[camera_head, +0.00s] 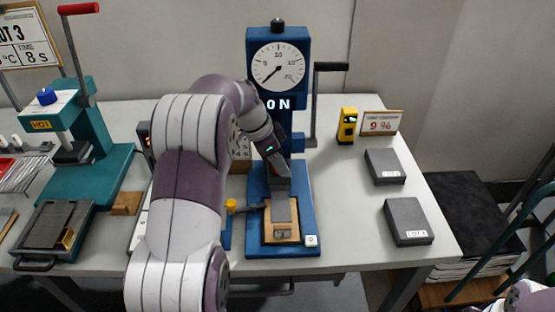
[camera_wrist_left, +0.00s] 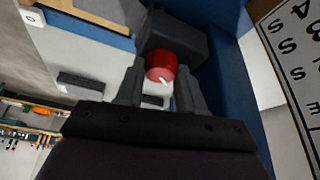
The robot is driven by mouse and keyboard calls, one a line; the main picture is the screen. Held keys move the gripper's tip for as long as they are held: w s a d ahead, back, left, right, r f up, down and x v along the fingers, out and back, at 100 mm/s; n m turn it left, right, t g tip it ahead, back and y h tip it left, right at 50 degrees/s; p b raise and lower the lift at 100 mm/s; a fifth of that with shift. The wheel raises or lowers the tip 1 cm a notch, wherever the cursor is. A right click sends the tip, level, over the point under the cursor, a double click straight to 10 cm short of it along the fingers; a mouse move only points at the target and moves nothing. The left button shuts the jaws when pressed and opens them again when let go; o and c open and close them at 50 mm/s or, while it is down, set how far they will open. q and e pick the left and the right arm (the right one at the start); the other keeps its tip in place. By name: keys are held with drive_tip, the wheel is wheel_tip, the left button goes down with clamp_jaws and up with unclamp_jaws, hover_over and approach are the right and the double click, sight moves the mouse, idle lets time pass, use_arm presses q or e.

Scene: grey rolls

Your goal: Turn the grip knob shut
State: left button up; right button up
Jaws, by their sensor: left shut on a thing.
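The red grip knob (camera_wrist_left: 160,66) with a white pointer mark shows in the left wrist view, mounted on a dark grey block (camera_wrist_left: 172,35). My left gripper (camera_wrist_left: 158,85) has one finger on each side of the knob and is shut on it. In the head view my left gripper (camera_head: 277,170) is in front of the stand's column, and it and the arm hide the knob. My right gripper is out of view.
A crank with a black handle (camera_head: 331,67) stands right of the column. A yellow meter (camera_head: 347,125), a "9 %" card (camera_head: 381,123) and two grey boxes (camera_head: 407,220) lie to the right. A teal press (camera_head: 102,140) stands left. Bare table lies between stand and boxes.

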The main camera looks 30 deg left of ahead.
use_arm(q)
drive_tip(key=o, duration=1)
drive_tip(key=shift+o, duration=0.2)
